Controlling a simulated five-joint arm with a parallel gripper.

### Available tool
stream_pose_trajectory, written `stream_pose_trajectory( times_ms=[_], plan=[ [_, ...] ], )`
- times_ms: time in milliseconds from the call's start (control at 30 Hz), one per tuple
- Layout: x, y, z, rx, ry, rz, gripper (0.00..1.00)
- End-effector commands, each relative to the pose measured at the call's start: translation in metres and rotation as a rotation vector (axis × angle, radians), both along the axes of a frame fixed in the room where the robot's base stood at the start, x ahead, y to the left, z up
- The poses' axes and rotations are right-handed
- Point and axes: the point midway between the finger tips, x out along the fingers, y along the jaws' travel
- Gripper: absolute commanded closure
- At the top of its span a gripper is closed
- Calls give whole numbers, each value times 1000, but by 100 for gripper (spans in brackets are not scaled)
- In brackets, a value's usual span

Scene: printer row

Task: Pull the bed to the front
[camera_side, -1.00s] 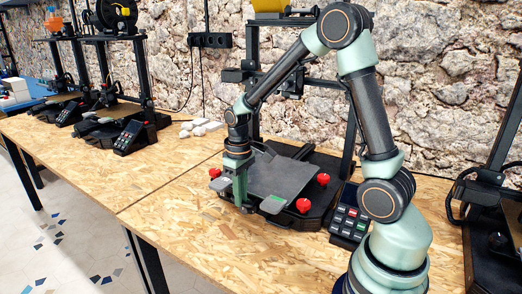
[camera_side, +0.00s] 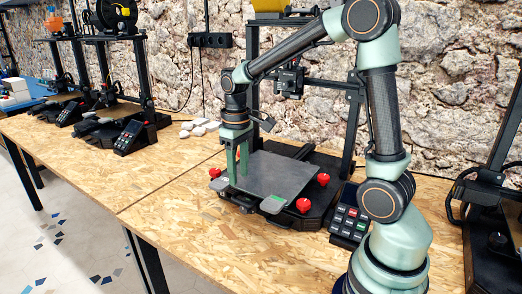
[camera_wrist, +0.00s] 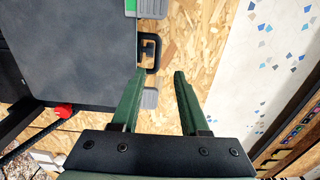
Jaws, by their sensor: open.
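The bed (camera_side: 275,175), a flat dark grey plate, sits on the middle printer's black base, with grey tabs (camera_side: 272,204) at its front edge. In the wrist view the bed (camera_wrist: 65,50) fills the left, and a black loop handle (camera_wrist: 150,52) sticks out from its front edge between two grey tabs. My gripper (camera_side: 237,182) is above the bed's front-left part in the side view, pointing down. In the wrist view my gripper (camera_wrist: 159,76) is open with nothing between its green fingers; the handle shows just beyond the left fingertip. The handle is hard to make out in the side view.
Red knobs (camera_side: 303,205) sit around the bed's corners. A keypad (camera_side: 349,222) stands to the right of the printer base. The printer's upright frame (camera_side: 349,125) rises behind. The wooden table (camera_side: 190,225) is clear in front; white pieces (camera_side: 200,127) lie further back.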

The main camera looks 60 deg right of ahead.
Motion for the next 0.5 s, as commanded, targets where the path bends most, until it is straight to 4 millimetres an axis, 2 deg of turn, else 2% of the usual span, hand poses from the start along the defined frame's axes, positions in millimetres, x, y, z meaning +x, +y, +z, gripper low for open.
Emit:
stream_pose_trajectory(
  times_ms=[33, 200, 333, 500],
  plan=[
    [1, 0, 11, -1, -6, 0, 56],
    [1, 0, 35, -1, -3, 1, 56],
    [0, 1, 45, 0, -2, 1, 56],
    [0, 1, 47, 0, 0, 1, 56]
  ],
)
